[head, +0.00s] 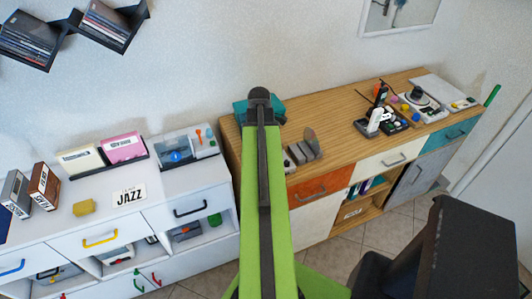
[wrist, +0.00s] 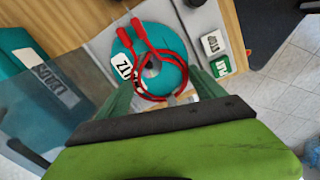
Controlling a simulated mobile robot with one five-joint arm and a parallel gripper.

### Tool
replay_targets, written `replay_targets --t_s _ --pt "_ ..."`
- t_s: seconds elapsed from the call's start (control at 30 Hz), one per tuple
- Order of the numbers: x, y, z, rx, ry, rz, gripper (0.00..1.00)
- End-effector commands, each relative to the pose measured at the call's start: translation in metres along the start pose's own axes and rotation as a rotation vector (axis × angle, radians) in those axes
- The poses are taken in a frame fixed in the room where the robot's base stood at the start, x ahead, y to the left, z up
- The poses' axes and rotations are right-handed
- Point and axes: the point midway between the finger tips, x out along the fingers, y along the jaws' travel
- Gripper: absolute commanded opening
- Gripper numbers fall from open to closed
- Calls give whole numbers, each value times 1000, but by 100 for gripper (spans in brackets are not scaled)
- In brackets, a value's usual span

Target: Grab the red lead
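The red lead (wrist: 166,52) lies in a loose loop in the upper middle of the wrist view. Two straight red ends point up, and the loop curves down between my fingers. It rests over a round teal disc (wrist: 170,78) with a white label. My gripper (wrist: 157,82) is open, with one green finger on each side of the lower loop. I see no firm hold on the lead, and cannot tell the finger height above it. In the head view my green arm hides the gripper, and I cannot make out the lead.
Beside the lead are a teal box (wrist: 25,80) on the left and small white and green labelled pieces (wrist: 217,52) on the right. The wooden cabinet top (head: 340,120) holds dark blocks (head: 304,150) and a black tray of items (head: 383,121). A white cabinet (head: 170,205) stands left.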

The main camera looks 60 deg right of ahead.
Motion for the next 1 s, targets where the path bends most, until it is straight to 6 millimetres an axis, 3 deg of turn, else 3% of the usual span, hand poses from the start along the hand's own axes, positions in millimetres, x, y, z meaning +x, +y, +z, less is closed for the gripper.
replay_targets --t_s 0.03,0.3,0.63,1.0 --pt "0 0 0 0 0 -1 70" --pt "0 0 0 0 0 -1 37" --pt "-6 0 -1 -2 0 -1 36" --pt "-49 1 -6 -9 0 -1 36"
